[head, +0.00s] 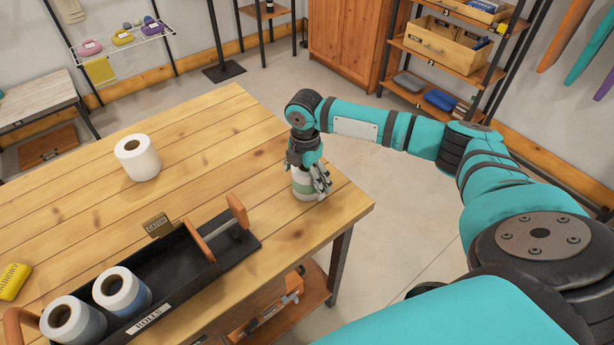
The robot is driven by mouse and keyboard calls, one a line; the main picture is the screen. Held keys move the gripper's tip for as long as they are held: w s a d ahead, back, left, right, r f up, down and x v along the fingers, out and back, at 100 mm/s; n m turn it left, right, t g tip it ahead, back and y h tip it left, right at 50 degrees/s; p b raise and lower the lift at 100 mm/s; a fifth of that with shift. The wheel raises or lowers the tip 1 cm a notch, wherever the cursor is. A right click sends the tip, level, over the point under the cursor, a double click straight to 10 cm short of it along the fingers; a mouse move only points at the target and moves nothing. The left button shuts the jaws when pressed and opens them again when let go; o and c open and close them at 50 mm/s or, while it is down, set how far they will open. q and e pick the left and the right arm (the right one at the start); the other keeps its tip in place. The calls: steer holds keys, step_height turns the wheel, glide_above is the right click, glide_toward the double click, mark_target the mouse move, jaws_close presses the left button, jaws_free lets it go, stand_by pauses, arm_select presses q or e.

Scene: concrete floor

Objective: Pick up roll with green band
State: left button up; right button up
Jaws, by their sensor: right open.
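The roll with the green band (305,187) stands upright near the right corner of the wooden table (215,130). My right gripper (318,190) points down over it from above, with its fingers open at the roll's top and right side. The gripper hides the top of the roll. Only its white body and part of the green band show. My left gripper is not in the picture.
A black tray (178,262) labelled "ROLLS" with wooden handles stands at the table's front. It holds two rolls with blue bands (122,291). A plain white roll (137,157) stands farther back left. A yellow item (12,282) lies at the left edge.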

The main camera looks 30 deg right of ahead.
steer(key=c, duration=1.1)
steer(key=shift+r, duration=0.1)
